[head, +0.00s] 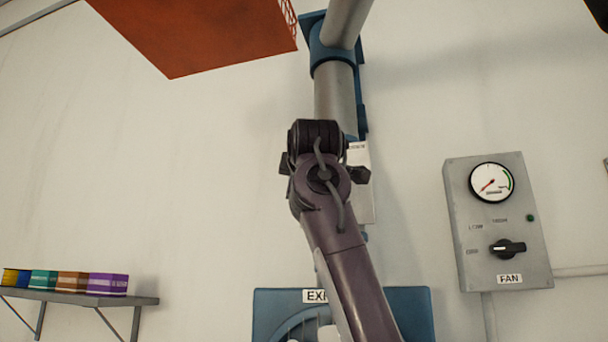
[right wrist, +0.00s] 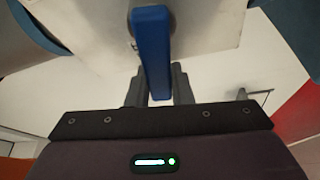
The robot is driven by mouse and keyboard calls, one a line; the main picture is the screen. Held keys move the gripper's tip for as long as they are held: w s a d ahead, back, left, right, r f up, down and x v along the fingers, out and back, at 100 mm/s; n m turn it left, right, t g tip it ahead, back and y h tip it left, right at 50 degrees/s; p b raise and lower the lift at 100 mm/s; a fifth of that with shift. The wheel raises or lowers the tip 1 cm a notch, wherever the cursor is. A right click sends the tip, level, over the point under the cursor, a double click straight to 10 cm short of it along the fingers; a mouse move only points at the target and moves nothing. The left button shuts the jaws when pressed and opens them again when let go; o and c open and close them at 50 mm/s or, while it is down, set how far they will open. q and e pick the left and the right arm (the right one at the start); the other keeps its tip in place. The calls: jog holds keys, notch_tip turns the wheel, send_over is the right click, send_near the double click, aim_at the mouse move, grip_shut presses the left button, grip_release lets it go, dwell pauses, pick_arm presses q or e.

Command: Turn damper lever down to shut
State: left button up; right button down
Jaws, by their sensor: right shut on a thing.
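The damper lever (right wrist: 152,55) is a blue bar in the right wrist view. It runs from a round pivot at the top down between the fingers of my right gripper (right wrist: 158,88), which is shut on its free end. In the head view my right arm covers the lever and most of the gripper, in front of the grey pipe (head: 334,92) and a white label plate (head: 362,190). I cannot tell the lever's exact angle there. My left gripper is not in view.
A blue-framed unit with a partly hidden label (head: 415,305) is below. A grey FAN box (head: 465,235) with gauge and knob is on the wall at right. A shelf (head: 140,300) with coloured boxes is at lower left. An orange-red panel (head: 200,35) hangs at upper left.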

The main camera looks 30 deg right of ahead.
jog(key=shift+w+f+n+g, duration=0.1)
jog(key=shift+f+n+g, duration=0.3)
jog(key=shift+f+n, duration=0.45)
jog(key=shift+n+y, duration=0.3)
jog(key=shift+n, duration=0.05)
jog(key=c, duration=1.3)
grip_release()
jog(key=shift+a+r, duration=0.1)
jog(key=b+v, duration=0.3)
jog(key=v, duration=0.5)
jog(key=shift+w, duration=0.1)
jog(key=shift+w, duration=0.1)
